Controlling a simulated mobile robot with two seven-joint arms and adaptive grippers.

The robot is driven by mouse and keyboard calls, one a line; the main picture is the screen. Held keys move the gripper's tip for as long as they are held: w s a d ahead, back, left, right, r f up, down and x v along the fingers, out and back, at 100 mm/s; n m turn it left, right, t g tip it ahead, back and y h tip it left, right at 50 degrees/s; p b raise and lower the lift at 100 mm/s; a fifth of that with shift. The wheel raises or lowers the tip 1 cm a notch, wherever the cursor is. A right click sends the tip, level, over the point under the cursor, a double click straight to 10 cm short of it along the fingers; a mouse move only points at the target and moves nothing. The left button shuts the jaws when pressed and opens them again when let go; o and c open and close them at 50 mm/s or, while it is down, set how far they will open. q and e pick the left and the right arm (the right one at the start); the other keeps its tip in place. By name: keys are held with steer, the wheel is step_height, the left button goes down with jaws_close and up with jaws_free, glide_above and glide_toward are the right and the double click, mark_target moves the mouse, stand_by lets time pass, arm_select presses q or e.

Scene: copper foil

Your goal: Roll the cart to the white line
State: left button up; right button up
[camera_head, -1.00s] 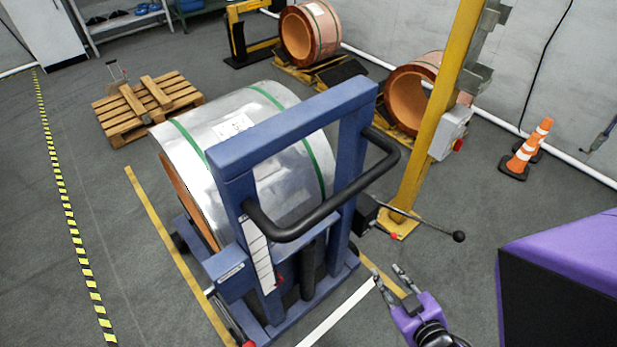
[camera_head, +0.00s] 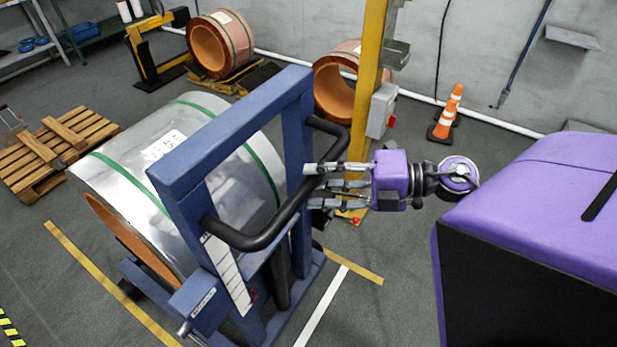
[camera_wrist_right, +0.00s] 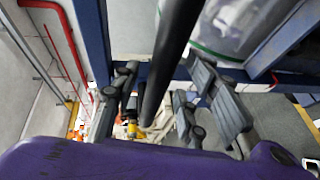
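The cart (camera_head: 215,150) has a blue frame with a curved black push handle (camera_head: 270,232). It carries a big foil-wrapped coil (camera_head: 130,185) with green straps. In the right wrist view the black handle bar (camera_wrist_right: 172,60) runs between the fingers (camera_wrist_right: 165,85), which stand apart with gaps beside the bar. My left gripper is not in view.
Yellow lines (camera_head: 110,280) mark the floor on both sides of the cart. Copper coils (camera_head: 220,45) stand at the back. A wooden pallet (camera_head: 60,150) is at left.

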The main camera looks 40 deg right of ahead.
steer(key=shift+x, duration=1.15)
jaws_close()
steer(key=shift+s, duration=0.1)
